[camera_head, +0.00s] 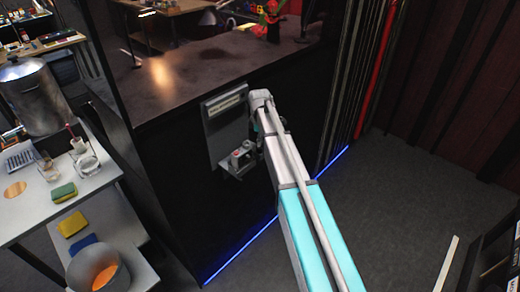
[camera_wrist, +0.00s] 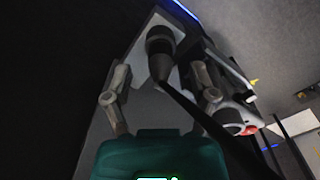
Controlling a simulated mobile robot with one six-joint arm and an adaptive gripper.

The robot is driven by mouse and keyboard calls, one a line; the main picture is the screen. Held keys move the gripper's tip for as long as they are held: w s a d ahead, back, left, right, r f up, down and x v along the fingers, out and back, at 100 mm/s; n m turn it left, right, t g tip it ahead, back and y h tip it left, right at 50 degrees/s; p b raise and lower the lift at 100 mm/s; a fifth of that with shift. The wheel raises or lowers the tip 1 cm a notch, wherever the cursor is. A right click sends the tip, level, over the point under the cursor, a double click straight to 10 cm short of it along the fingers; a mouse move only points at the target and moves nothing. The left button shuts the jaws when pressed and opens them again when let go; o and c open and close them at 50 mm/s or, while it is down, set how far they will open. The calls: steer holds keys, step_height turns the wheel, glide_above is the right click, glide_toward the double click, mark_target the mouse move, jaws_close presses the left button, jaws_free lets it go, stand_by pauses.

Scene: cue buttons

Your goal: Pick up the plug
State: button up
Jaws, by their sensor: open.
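The plug (camera_wrist: 160,48) is a dark, ribbed cylinder at the top middle of the wrist view. Its black cable runs down and to the right, past the right finger. My gripper (camera_wrist: 161,78) is open, with one finger on each side of the plug in the picture and a gap visible on both sides. I cannot tell the depth between fingers and plug. A pale grey plate (camera_wrist: 144,105) lies behind them. In the head view my arm reaches a grey wall panel (camera_head: 224,126); the fingers and plug cannot be made out there.
A small shelf (camera_head: 233,172) on the dark counter front holds a grey device (camera_head: 243,150). In the wrist view, a rounded grey body with a red part (camera_wrist: 249,130) sits close to the right finger. A white table (camera_head: 95,200) stands left. Open floor (camera_head: 400,190) lies right.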

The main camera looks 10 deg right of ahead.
steer(key=shift+f+b, duration=0.85)
steer(key=shift+f, duration=0.35)
jaws_close()
